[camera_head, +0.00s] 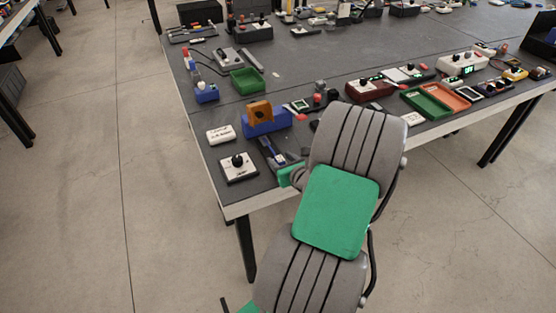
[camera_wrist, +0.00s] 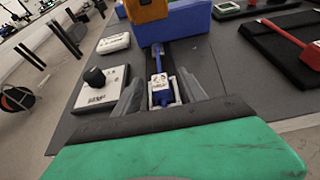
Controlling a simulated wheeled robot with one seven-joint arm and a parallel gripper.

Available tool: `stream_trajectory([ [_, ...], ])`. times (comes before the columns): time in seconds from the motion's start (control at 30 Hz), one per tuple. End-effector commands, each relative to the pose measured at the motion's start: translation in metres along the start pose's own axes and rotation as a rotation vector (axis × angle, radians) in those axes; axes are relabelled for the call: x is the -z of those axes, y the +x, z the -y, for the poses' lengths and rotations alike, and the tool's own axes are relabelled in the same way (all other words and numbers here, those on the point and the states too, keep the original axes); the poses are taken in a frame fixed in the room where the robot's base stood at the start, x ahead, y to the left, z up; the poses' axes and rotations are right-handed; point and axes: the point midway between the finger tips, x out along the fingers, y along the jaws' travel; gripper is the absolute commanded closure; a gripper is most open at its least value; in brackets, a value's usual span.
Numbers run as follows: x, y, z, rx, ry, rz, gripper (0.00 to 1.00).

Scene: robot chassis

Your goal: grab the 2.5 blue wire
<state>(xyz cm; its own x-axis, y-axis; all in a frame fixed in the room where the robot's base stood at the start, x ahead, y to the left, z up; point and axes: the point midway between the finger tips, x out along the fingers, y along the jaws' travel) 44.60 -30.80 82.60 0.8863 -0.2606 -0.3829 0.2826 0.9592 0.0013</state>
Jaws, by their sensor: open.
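The blue wire (camera_wrist: 158,57) lies on the dark table top, with a small white label that seems to read 2.5. It runs from the blue block toward my gripper. In the head view the blue wire (camera_head: 268,147) is near the table's front left corner. My gripper (camera_wrist: 161,88) is open, with one finger on each side of the labelled end. I see gaps beside the wire, and whether either finger touches it is unclear. In the head view my gripper (camera_head: 284,163) is partly hidden by my arm.
A blue block with an orange part (camera_head: 259,110) stands just behind the wire. A white box with a black knob (camera_head: 238,167) and a white labelled block (camera_head: 221,134) are left. A red-handled tool on a black pad (camera_wrist: 290,45) is right. Bare table lies between.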

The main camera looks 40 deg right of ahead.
Motion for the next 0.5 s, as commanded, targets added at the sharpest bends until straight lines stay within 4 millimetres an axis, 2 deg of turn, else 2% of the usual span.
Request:
stream_trajectory([
  [0.13, -0.0002, -0.0004, 0.0002, 0.0, 0.0, 0.0, 0.52],
  [0.5, -0.0004, -0.0007, 0.0001, 0.0, -0.001, 0.0, 0.82],
])
